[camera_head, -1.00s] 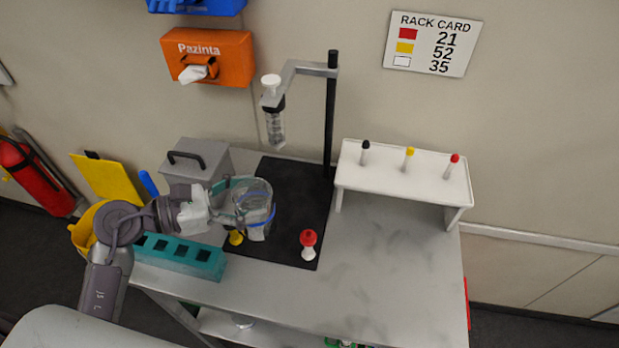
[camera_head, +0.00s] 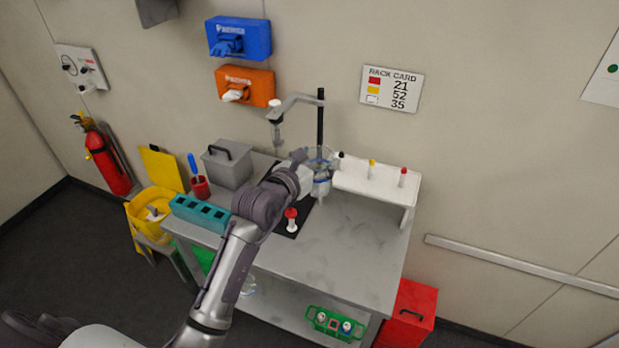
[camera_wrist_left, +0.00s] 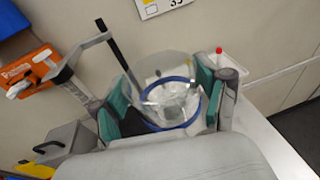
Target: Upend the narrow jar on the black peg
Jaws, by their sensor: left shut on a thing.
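My left gripper (camera_head: 312,166) is shut on a clear glass jar (camera_head: 322,186) with blue bands, held up beside the left end of the white rack. In the left wrist view the jar (camera_wrist_left: 172,103) sits between the teal finger pads. I cannot tell for certain which way its mouth faces. The white rack (camera_head: 376,186) carries a black-topped peg (camera_head: 341,155), a yellow-topped peg (camera_head: 372,164) and a red-topped peg (camera_head: 403,172) in a row. The jar is close to the black peg in the picture; the gap between them is unclear. My right gripper is not in view.
A black stand (camera_head: 320,120) with a clamp arm rises behind the jar. A red-topped white piece (camera_head: 291,214) stands on the dark mat. A teal block (camera_head: 201,214) and a grey box (camera_head: 228,168) are at left. The table's front right (camera_head: 350,245) is clear.

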